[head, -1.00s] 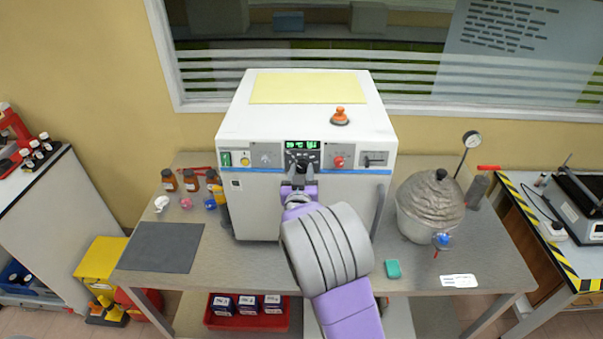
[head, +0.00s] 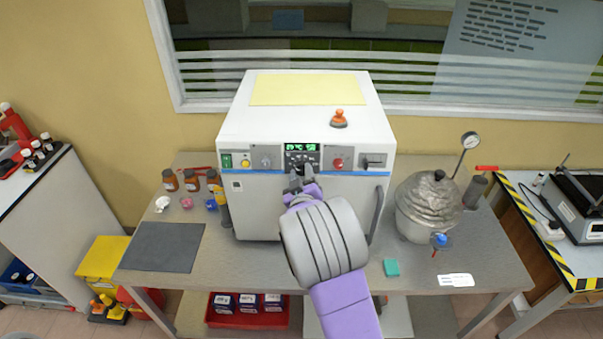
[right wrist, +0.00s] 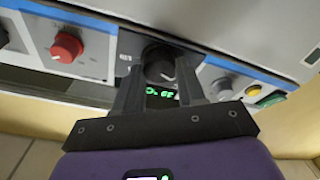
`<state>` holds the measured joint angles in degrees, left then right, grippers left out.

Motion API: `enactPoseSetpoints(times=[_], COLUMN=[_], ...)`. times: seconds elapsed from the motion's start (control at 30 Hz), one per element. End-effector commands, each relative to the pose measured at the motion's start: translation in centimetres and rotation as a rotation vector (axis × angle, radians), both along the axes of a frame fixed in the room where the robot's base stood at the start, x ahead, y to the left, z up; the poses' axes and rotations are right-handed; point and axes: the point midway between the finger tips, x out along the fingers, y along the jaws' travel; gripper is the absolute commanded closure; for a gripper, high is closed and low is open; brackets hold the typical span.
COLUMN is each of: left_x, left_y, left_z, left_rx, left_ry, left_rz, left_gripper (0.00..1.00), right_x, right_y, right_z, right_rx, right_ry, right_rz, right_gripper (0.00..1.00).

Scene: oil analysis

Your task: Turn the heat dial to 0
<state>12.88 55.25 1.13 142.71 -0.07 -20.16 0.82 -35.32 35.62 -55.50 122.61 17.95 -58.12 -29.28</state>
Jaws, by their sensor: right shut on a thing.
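A white oven-like machine (head: 270,210) stands on the bench, with a control panel across its upper front. In the right wrist view a black dial (right wrist: 158,64) sits on the panel beside a lit green display (right wrist: 160,92). The display also shows in the head view (head: 301,147). My right gripper (head: 301,172) is at the panel just below the display. In the right wrist view its fingers (right wrist: 158,78) lie on either side of the black dial, shut on it. The dial's pointer and scale cannot be read. My left gripper is not in view.
A red knob (head: 338,163) and a grey knob (head: 266,161) flank the display. A door handle (head: 377,214) stands out on the machine's right. Small brown bottles (head: 191,180) stand left, and a foil-wrapped vessel with a gauge (head: 432,203) stands right.

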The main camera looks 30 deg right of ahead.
Motion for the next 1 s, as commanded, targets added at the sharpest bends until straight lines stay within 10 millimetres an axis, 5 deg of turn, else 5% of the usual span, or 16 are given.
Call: enactPoseSetpoints(times=[0.7, 0.73, 0.87, 1.0], left_x=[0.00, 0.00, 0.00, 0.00], left_y=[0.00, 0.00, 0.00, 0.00], left_z=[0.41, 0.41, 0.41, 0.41], left_rx=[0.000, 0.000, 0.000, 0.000], left_ry=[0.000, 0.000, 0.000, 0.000], left_rz=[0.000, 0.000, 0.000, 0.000], left_gripper=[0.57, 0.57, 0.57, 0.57], right_x=[0.01, 0.01, 0.01, 0.00], right_y=[-0.03, -0.03, -0.02, -0.02], right_z=[0.09, 0.09, 0.08, 0.05], right_rx=[-0.083, -0.083, -0.081, -0.080], right_ry=[0.046, 0.046, 0.047, 0.047], right_rz=[0.020, 0.020, 0.020, 0.021], right_gripper=[0.91, 0.57, 0.37, 0.35])
